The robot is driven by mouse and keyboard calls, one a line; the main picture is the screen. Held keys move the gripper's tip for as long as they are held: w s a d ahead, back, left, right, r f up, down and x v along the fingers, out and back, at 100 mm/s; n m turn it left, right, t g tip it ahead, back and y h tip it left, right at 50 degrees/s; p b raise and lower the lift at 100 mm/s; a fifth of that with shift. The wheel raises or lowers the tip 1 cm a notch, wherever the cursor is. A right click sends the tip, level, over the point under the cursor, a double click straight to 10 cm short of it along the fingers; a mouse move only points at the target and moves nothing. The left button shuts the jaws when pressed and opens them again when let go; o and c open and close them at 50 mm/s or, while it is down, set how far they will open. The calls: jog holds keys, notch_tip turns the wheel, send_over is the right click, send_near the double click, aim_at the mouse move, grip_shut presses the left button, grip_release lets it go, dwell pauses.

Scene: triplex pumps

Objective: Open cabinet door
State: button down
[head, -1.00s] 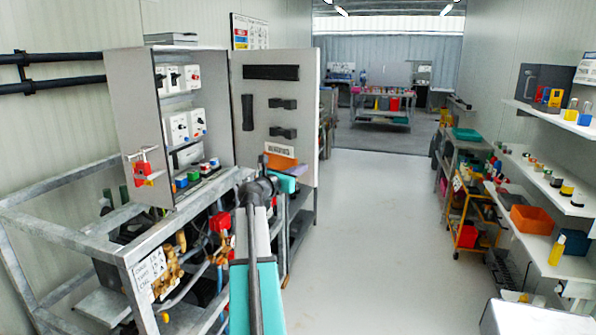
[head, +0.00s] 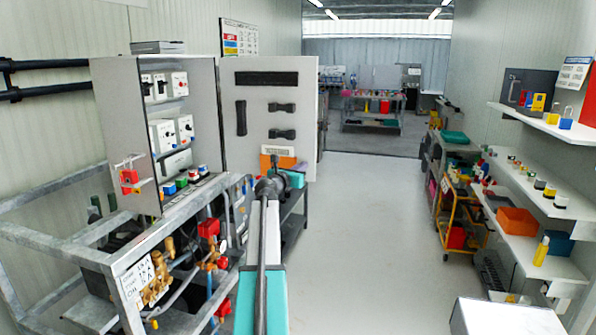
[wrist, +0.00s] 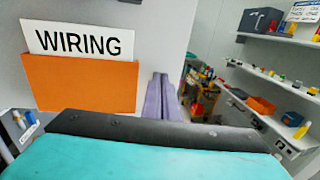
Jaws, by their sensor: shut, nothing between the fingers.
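The grey control cabinet (head: 127,125) stands on a metal frame at the left in the head view. Its door (head: 258,125) is swung wide open to the right, showing its inner face with black handles and clips. In the wrist view the door (wrist: 150,40) fills the upper left, with an orange pocket (wrist: 85,82) holding a WIRING card. My gripper (wrist: 162,98) is shut and empty, its fingers close to the door's right edge; contact cannot be told.
Switches (head: 165,85) and a red lockout (head: 130,178) are on the cabinet. Pipes and brass valves (head: 155,280) fill the frame below. Shelves (head: 530,190) and a yellow cart (head: 458,215) line the right wall. The floor (head: 370,230) between is clear.

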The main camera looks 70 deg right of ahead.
jog(key=d, duration=0.3)
jog(key=shift+s, duration=0.25)
jog(key=shift+a, duration=0.2)
jog(key=s+a, duration=0.1)
jog(key=a, duration=1.2)
jog(key=shift+a+b, duration=0.3)
jog(key=shift+b, duration=0.1)
dwell(0.8)
